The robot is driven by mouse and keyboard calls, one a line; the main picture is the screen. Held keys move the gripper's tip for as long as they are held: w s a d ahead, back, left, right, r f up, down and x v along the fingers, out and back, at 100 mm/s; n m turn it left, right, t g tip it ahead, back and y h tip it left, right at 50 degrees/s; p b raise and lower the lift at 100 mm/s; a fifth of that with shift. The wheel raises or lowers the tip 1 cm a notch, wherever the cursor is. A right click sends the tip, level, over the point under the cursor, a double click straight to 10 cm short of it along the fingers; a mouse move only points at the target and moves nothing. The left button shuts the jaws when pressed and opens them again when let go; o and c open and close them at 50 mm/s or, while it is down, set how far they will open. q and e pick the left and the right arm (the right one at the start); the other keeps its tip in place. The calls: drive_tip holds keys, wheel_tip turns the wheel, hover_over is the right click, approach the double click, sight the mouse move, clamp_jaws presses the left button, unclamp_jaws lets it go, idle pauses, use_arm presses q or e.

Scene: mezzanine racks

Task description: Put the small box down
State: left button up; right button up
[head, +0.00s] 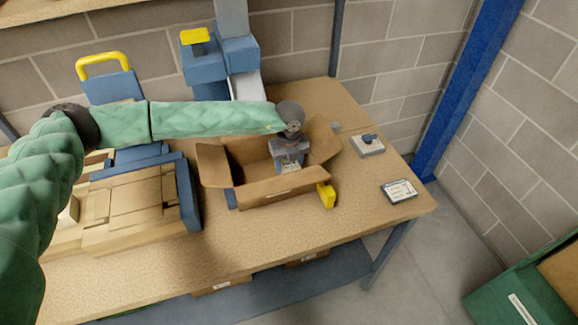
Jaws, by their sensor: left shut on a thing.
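My left gripper (289,158) points down inside an open cardboard carton (268,195) on the table. It is shut on the small box (290,168), of which only a pale bit shows under the jaws. The gripper body and the carton's walls hide the rest, so I cannot tell whether the small box touches the carton's floor. The carton's flaps stand open around the gripper. My right gripper is not in view.
The table (300,240) has free room in front of the carton. A yellow object (327,195) is at the carton's right front corner. A grey device (367,145) and a labelled card (398,191) lie to the right. Flat cardboard (125,205) fills the left.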

use_arm(q)
drive_tip(key=shift+f+p, duration=0.3)
drive_tip(key=shift+f, duration=0.85)
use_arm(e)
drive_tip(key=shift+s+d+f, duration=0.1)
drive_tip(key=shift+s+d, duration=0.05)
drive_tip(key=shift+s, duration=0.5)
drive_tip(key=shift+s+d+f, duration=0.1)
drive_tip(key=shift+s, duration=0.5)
use_arm(q)
drive_tip(key=shift+f, duration=0.1)
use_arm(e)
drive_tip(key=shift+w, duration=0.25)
use_arm(q)
drive_tip(key=o, duration=1)
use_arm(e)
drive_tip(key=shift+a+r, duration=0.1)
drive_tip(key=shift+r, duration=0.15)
